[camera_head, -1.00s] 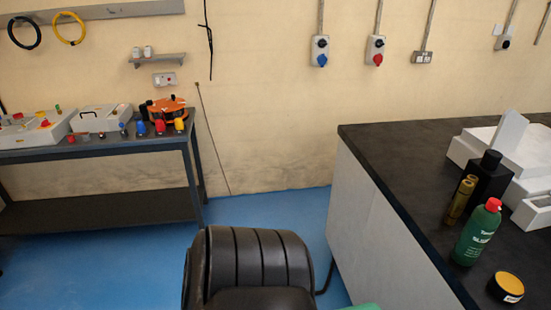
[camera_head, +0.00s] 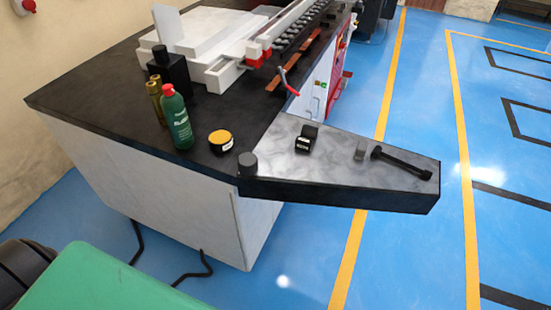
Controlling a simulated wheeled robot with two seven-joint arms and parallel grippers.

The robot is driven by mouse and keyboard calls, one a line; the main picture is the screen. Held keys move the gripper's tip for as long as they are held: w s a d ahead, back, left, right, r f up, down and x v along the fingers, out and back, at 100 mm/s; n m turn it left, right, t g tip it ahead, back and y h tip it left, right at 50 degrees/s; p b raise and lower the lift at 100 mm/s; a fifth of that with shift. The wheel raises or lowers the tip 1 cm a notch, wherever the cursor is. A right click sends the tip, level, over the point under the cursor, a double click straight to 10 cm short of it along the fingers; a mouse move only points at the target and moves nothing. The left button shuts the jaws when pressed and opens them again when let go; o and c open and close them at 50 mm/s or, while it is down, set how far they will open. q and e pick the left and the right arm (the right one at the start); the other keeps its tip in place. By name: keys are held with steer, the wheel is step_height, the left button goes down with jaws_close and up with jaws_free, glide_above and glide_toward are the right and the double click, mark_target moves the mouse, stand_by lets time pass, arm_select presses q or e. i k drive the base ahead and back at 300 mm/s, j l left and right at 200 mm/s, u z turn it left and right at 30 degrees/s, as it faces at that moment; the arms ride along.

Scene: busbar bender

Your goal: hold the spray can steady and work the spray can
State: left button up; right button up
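The spray can (camera_head: 177,120) is green with a red cap. It stands upright near the left front part of the dark bench top, in front of two brass-coloured cylinders (camera_head: 156,100) and left of a round tin with a yellow lid (camera_head: 221,140). Nothing is touching it from my side. Neither of my grippers shows in the head view, so their state is hidden.
The dark bench (camera_head: 100,82) carries a white machine (camera_head: 225,45) and a black block-shaped bottle (camera_head: 172,72). A grey side shelf (camera_head: 335,160) holds a black knob, a small black box and a black-handled tool. A green surface (camera_head: 95,280) and black chair (camera_head: 22,265) are at lower left. Blue floor is clear at right.

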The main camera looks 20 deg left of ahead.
mark_target(173, 108)
steer(key=i+l+u, duration=0.25)
steer(key=l, duration=0.2)
steer(key=l+u, duration=0.25)
steer(key=l, duration=0.2)
steer(key=l+u, duration=0.2)
steer(key=l, duration=0.25)
steer(key=u, duration=0.5)
steer(key=i+l, duration=0.05)
